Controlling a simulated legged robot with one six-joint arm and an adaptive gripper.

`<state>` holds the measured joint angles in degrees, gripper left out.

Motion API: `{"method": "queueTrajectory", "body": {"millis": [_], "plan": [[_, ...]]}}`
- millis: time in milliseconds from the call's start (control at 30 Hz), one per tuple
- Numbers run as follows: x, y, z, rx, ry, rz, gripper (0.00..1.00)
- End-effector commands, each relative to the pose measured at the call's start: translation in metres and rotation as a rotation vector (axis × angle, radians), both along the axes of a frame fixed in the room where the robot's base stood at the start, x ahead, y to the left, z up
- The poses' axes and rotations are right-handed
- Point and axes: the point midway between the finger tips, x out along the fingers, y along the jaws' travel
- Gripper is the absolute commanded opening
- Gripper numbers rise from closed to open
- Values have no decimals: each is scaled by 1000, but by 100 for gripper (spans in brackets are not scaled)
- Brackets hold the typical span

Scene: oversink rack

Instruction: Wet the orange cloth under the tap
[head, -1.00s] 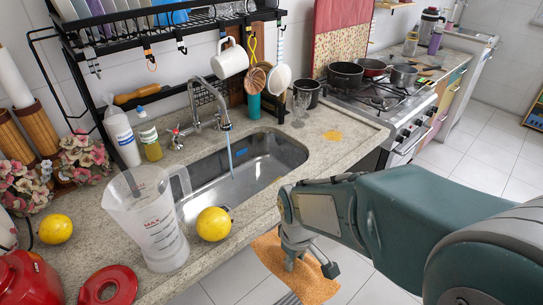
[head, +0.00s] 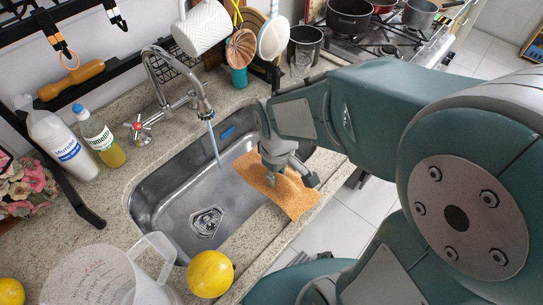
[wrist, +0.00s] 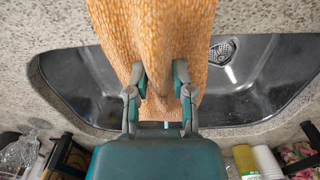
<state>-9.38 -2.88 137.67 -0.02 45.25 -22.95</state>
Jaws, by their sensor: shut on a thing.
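The orange cloth (head: 283,188) hangs from my gripper (head: 279,172), which is shut on it. The cloth is over the right part of the steel sink (head: 172,206), near its front edge. In the wrist view the cloth (wrist: 150,35) is pinched between the fingertips of my gripper (wrist: 163,85) and spreads over the sink (wrist: 250,80). The tap (head: 203,106) stands at the back of the sink. A thin blue stream of water (head: 215,143) falls from its spout into the basin. The cloth is to the right of the stream, apart from it.
A clear jug (head: 105,275) and a yellow lemon (head: 210,273) stand on the counter at the front left. Two bottles, one white (head: 60,143) and one yellow-green (head: 102,140), stand left of the tap. A white mug (head: 205,28) hangs above the tap.

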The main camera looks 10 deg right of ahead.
Motion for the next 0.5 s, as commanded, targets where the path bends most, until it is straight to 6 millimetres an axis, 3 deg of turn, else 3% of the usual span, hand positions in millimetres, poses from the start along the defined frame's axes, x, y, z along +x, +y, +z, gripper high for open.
{"method": "queueTrajectory", "body": {"millis": [500], "plan": [[37,25,-5,-1,1,1,0]]}}
